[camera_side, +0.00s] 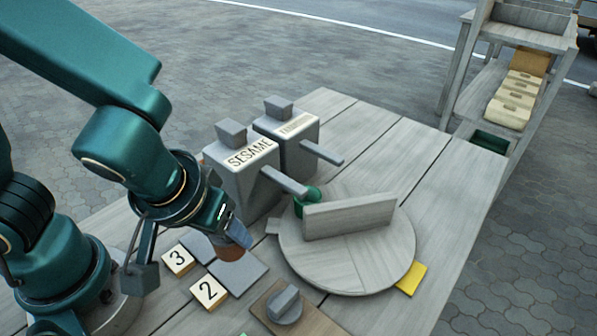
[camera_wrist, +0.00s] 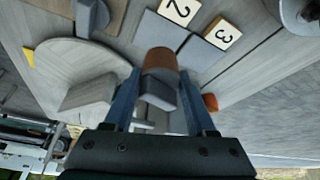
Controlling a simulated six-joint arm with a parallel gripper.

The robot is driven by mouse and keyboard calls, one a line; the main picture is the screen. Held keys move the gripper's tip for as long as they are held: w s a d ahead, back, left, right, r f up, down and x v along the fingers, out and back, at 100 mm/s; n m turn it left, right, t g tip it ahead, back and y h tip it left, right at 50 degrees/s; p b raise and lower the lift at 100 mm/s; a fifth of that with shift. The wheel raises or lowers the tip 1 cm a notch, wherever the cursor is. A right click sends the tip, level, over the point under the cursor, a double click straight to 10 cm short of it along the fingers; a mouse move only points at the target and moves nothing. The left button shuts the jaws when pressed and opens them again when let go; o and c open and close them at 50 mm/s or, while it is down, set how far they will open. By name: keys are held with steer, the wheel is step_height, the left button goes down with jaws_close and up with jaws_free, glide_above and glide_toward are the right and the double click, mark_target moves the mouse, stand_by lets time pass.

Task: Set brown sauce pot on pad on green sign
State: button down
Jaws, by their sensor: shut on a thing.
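The brown sauce pot (camera_side: 231,252) hangs under my gripper (camera_side: 238,234), above or just at the grey pads by the number tiles; I cannot tell whether it touches. In the wrist view the brown pot (camera_wrist: 160,60) is between the fingers of my gripper (camera_wrist: 160,80), with a grey block-shaped part on its near side. My gripper is shut on it. One grey pad (camera_side: 243,272) lies beside tile "2" (camera_side: 209,291), another (camera_side: 197,245) beside tile "3" (camera_side: 178,260). A green piece (camera_side: 307,202) shows at the far edge of the turntable; no sign face is readable there.
The round turntable (camera_side: 340,268) carries an upright divider (camera_side: 349,216), with a yellow marker (camera_side: 412,277) at its right edge. The "SESAME" dispenser (camera_side: 245,180) and a second dispenser (camera_side: 290,150) stand behind, handles jutting out. A knob (camera_side: 284,304) is in front. The right tabletop is clear.

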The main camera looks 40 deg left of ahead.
mark_target(231, 252)
steer(key=shift+d+f, duration=0.25)
steer(key=shift+f, duration=1.9)
steer(key=shift+f, duration=0.15)
steer(key=shift+c, duration=1.1)
jaws_free()
